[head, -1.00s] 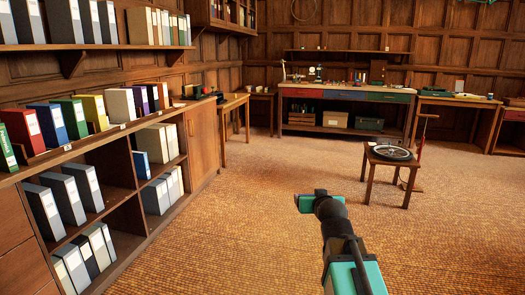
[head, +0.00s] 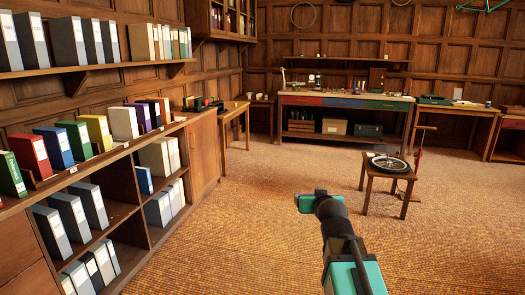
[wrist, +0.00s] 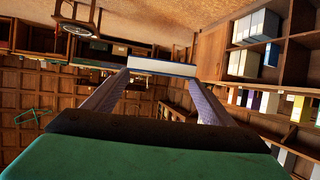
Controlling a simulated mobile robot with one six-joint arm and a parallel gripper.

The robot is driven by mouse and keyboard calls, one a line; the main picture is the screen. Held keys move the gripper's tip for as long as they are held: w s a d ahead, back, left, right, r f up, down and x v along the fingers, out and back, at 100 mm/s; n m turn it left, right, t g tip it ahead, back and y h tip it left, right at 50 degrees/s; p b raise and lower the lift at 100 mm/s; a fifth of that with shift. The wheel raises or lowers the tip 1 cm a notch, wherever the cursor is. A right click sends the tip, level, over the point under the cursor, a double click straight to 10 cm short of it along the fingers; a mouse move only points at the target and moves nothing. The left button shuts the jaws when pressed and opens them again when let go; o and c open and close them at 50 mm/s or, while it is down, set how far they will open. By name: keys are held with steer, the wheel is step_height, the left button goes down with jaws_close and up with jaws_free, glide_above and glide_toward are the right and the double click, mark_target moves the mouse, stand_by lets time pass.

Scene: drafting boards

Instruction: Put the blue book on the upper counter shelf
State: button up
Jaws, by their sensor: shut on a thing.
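My gripper (wrist: 161,76) is shut on the blue book (wrist: 162,66), which lies across both fingertips in the wrist view with a pale edge and a blue strip showing. In the head view my gripper (head: 306,203) points away over open floor, and the book is mostly hidden behind it. The counter (head: 130,156) runs along the left wall, clear of my gripper. On its top stand red, blue, green, yellow, white and purple binders, with open compartments below. A wall shelf (head: 105,67) above it holds grey and white binders.
A wooden stool (head: 383,172) with a wheel on it stands ahead to the right. A workbench (head: 345,99) and side tables line the back. Lower counter compartments hold grey and white binders and a small blue one (head: 144,180). Carpet between counter and stool is clear.

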step_height(320, 180, up, 4)
steer(key=p, duration=0.3)
steer(key=shift+r, duration=0.15)
stand_by(0.8)
